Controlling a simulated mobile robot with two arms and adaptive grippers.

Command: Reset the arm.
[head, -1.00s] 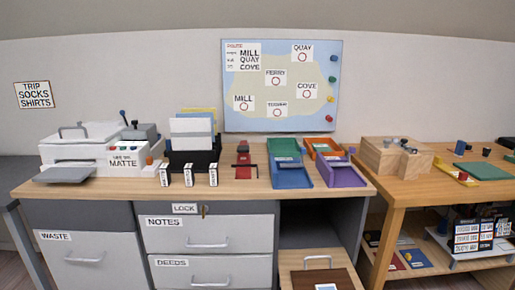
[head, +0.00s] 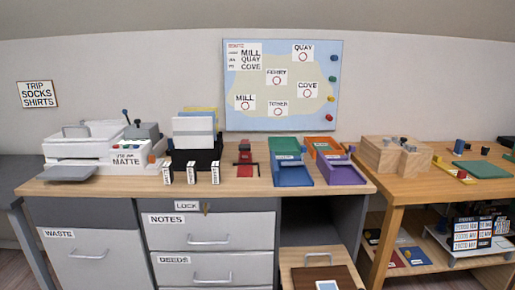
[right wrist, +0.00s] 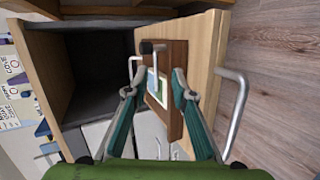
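My right gripper (right wrist: 153,85) shows in the right wrist view. Its two green-and-grey fingers are spread apart, with nothing clearly held between them. Beyond the fingertips is a brown wooden piece (right wrist: 178,60) with a pale-edged card (right wrist: 156,88) in front of or on it; whether the fingers touch either cannot be told. Neither gripper shows in the head view.
The desk (head: 240,187) carries a printer (head: 85,145), a black file holder (head: 205,157), a red-and-black tool (head: 246,158) and coloured trays (head: 291,172). A wooden workbench (head: 400,187) stands at right. An open dark compartment (right wrist: 95,65) is beside the drawer.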

